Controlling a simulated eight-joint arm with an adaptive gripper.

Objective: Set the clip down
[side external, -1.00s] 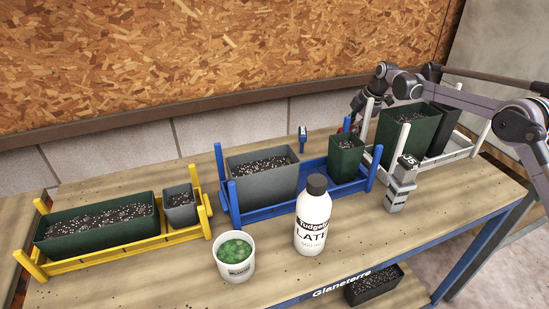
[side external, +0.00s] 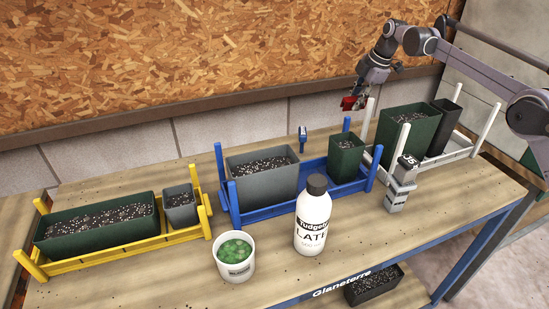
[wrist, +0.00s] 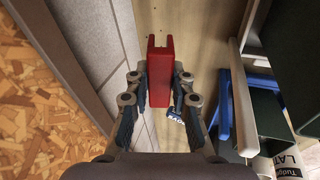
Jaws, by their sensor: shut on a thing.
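A red clip (side external: 350,103) is held in the jaws of my gripper (side external: 362,92), in the air above the back edge of the table, behind and left of the white rack. In the wrist view the clip (wrist: 159,85) sits between both fingers of my gripper (wrist: 160,75), its two-pronged end pointing away from me. The bare tabletop (wrist: 197,35) shows beyond it. The clip touches only the fingers, and it hides part of the table beneath.
The white rack (side external: 472,152) with dark pots stands at right, the blue rack (side external: 285,207) with pots in the middle, the yellow rack (side external: 95,257) at left. A white bottle (side external: 312,225) and tub (side external: 235,267) stand in front.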

